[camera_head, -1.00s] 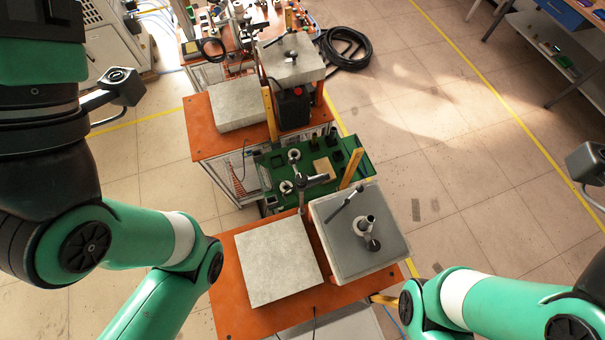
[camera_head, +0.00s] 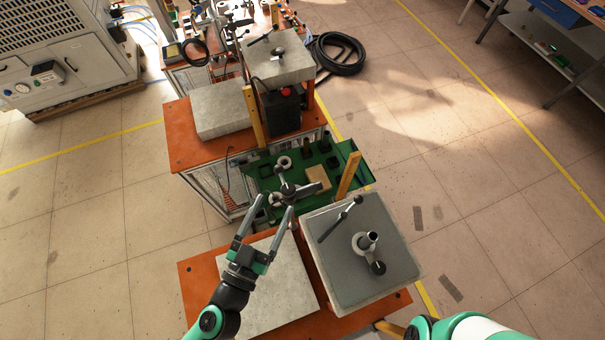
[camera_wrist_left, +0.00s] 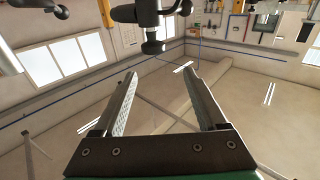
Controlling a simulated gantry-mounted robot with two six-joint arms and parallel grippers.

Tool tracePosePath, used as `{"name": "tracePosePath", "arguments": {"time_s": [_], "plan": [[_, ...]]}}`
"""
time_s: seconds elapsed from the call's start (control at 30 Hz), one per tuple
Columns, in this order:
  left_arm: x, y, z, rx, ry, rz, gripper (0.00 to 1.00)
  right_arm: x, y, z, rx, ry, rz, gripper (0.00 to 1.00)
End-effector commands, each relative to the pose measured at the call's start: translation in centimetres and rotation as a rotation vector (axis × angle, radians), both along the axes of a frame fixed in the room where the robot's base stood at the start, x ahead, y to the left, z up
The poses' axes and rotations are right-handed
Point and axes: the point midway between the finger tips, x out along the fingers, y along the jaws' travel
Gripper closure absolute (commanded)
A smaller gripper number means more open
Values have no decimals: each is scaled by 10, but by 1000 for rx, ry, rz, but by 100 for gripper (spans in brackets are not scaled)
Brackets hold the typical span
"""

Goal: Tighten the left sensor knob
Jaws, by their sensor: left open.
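My left gripper (camera_head: 267,222) is open and empty, reaching up over the left grey block (camera_head: 268,300) toward a dark sensor fixture (camera_head: 288,190) on a post. The fixture has a cross arm and short knob-like ends. In the left wrist view it shows at the top (camera_wrist_left: 150,14), with a round dark knob (camera_wrist_left: 152,47) hanging beyond and between the open fingers (camera_wrist_left: 158,100), not touching them as far as I can see. I cannot tell for certain that this is the left sensor knob. My right gripper is out of view.
A grey-topped box (camera_head: 340,262) with a lever and upright fitting (camera_head: 369,246) stands right of the left gripper. Behind the fixture is a green board (camera_head: 262,178) with small parts and a yellow post (camera_head: 349,175). Free floor lies to both sides.

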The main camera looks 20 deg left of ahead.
Motion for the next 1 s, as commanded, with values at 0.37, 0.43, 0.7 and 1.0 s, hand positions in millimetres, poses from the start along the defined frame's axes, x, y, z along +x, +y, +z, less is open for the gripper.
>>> {"name": "tracePosePath", "arguments": {"time_s": [0.37, 0.43, 0.7, 1.0], "plan": [[-2, -6, -22, 15, 43, -26, 26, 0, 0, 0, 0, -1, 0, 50], [9, -6, -20, 15, 42, -26, 26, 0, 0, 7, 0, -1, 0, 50], [70, -9, -21, 15, 41, -27, 26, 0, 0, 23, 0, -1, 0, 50], [102, -10, -25, 15, 42, -28, 26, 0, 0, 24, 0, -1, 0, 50]]}}
